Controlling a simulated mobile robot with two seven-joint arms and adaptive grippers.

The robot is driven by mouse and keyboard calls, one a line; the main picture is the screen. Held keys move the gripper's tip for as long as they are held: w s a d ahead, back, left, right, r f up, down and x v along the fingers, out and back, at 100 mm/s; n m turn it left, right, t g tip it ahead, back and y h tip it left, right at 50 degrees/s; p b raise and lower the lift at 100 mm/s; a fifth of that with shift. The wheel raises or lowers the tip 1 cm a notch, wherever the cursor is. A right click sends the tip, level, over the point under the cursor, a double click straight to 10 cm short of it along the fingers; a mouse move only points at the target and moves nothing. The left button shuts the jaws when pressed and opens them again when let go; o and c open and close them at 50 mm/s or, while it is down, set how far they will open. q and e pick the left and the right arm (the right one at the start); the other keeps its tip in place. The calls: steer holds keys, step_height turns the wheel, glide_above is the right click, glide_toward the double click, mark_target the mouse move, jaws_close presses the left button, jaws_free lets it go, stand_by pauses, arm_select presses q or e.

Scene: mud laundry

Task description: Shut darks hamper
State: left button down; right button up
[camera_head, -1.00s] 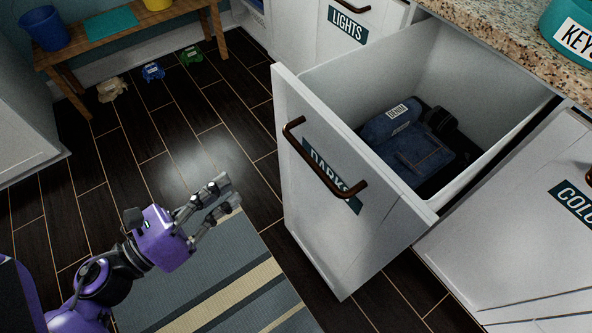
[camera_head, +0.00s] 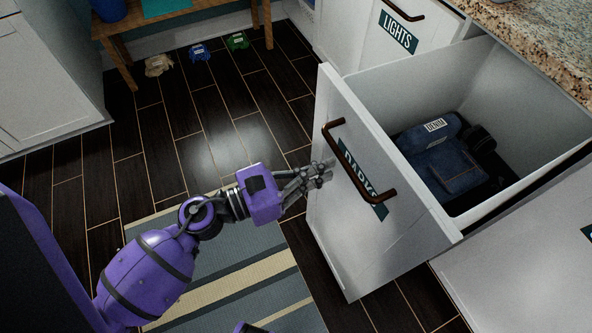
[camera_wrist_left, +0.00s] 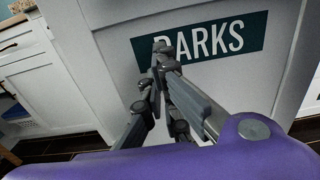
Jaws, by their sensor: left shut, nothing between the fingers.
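The darks hamper (camera_head: 335,225) is a white drawer pulled well out of the cabinet. Its front carries a bronze bar handle (camera_head: 357,168) and a dark teal label, which reads DARKS in the left wrist view (camera_wrist_left: 226,36). A denim roll (camera_head: 428,132), folded denim and dark items lie inside. My left gripper (camera_head: 327,172) is shut and empty, its fingertips at the left part of the drawer front, below the handle's left end. In the left wrist view the fingertips (camera_wrist_left: 158,52) overlap the label's left end; whether they touch the front I cannot tell. My right gripper is not in view.
The lights hamper front (camera_head: 398,35) is behind and appears flush. Another white front (camera_head: 530,255) is at the right, under the granite counter (camera_head: 520,35). A striped rug (camera_head: 235,270) lies on the dark floor. A wooden bench (camera_head: 185,22) stands at the back left.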

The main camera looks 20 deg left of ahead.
arm_select(q)
steer(key=shift+x, duration=0.8)
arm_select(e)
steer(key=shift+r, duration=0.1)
arm_select(q)
steer(key=shift+w+d, duration=0.1)
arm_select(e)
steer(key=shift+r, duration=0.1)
